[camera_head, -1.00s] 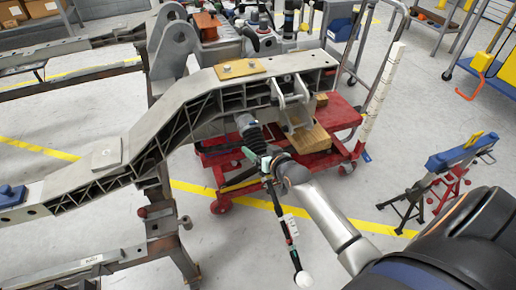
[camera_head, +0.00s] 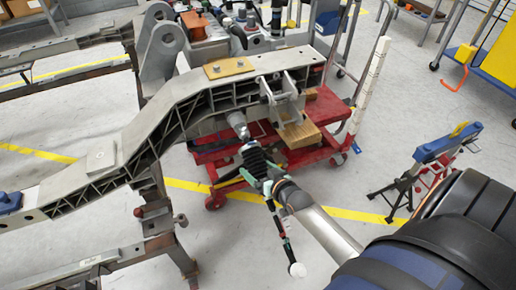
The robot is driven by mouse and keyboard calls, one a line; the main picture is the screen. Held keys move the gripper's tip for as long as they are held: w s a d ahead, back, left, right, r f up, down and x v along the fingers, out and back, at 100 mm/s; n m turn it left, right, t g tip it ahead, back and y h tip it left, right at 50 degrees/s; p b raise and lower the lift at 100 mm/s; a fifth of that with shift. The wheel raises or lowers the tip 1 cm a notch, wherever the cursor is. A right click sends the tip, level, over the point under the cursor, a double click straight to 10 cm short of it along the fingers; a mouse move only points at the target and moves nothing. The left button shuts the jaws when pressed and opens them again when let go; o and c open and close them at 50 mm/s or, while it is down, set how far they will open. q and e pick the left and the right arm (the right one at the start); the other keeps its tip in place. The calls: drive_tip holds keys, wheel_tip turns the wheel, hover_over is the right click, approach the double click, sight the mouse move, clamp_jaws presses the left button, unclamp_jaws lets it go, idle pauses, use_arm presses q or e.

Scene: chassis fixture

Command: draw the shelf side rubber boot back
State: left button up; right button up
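The black ribbed rubber boot (camera_head: 255,158) sits on a rod at the side of the grey chassis beam (camera_head: 180,100). Bare silver metal (camera_head: 238,122) shows between the boot's upper end and the beam. My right gripper (camera_head: 262,178) is at the boot's lower end, its arm coming in from the lower right. It appears shut on the boot, though the fingertips are small and partly hidden. The rod with a white ball end (camera_head: 297,270) runs down past the gripper. My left gripper is not in view.
A red cart (camera_head: 320,108) with wooden blocks (camera_head: 300,134) stands under the beam. A blue-topped stand (camera_head: 447,145) is at the right. Grey floor with yellow lines is open around the rod's lower end.

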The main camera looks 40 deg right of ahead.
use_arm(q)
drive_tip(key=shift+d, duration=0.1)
use_arm(e)
drive_tip(key=shift+s+r, duration=0.3)
drive_tip(key=shift+s, duration=0.2)
use_arm(q)
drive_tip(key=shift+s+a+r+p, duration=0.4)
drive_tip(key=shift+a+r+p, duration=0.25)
drive_tip(key=shift+p, duration=0.6)
use_arm(e)
drive_tip(key=v, duration=1.1)
drive_tip(key=shift+s, duration=0.15)
